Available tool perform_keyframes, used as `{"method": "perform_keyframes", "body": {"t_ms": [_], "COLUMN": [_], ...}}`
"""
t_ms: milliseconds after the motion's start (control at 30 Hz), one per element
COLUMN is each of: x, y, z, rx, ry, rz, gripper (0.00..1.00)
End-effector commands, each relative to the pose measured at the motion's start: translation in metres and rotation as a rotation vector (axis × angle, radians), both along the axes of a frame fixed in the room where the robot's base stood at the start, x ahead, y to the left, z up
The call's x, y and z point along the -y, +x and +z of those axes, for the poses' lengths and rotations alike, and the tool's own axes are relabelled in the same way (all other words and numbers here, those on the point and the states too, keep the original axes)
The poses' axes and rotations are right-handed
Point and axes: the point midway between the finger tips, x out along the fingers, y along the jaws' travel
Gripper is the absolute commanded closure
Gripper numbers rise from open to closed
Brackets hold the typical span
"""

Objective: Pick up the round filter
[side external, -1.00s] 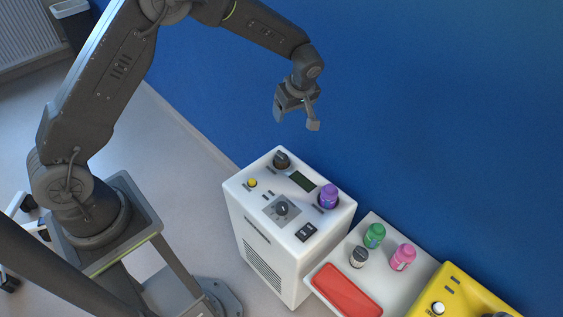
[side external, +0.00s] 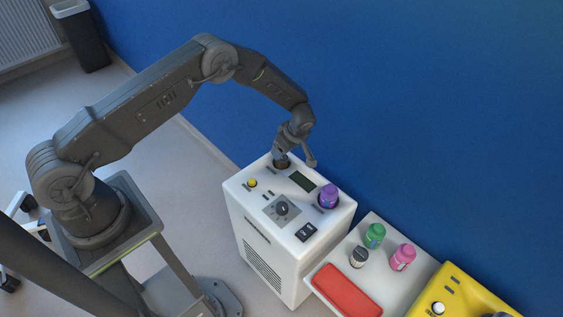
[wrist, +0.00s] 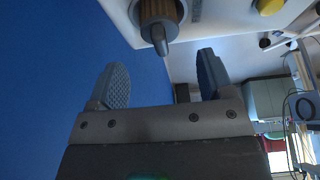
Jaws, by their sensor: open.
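The round filter (side external: 282,164) is a brown, ribbed cylinder at the back corner of the white machine's top in the side view, partly hidden by my gripper. In the wrist view the filter (wrist: 158,12) shows at the top edge, with a grey cap and a short grey spout pointing toward the gap between my fingers. My gripper (side external: 296,157) is open and just above the filter. In the wrist view my gripper's (wrist: 163,68) two padded fingers are spread and empty, with the spout just beyond their tips.
The blue wall (side external: 420,110) stands close behind.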

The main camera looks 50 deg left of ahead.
Motion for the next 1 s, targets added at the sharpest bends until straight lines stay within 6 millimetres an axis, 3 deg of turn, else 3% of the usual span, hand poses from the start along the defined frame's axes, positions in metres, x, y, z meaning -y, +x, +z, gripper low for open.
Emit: {"method": "perform_keyframes", "body": {"t_ms": [400, 667, 1000], "x": [-0.02, -0.021, -0.02], "y": [-0.002, -0.001, -0.001], "z": [-0.046, -0.048, -0.047], "rx": [-0.001, 0.0, -0.001], "ry": [0.0, 0.0, 0.0], "rz": [0.0, 0.0, 0.0], "gripper": [0.26, 0.26, 0.57]}}
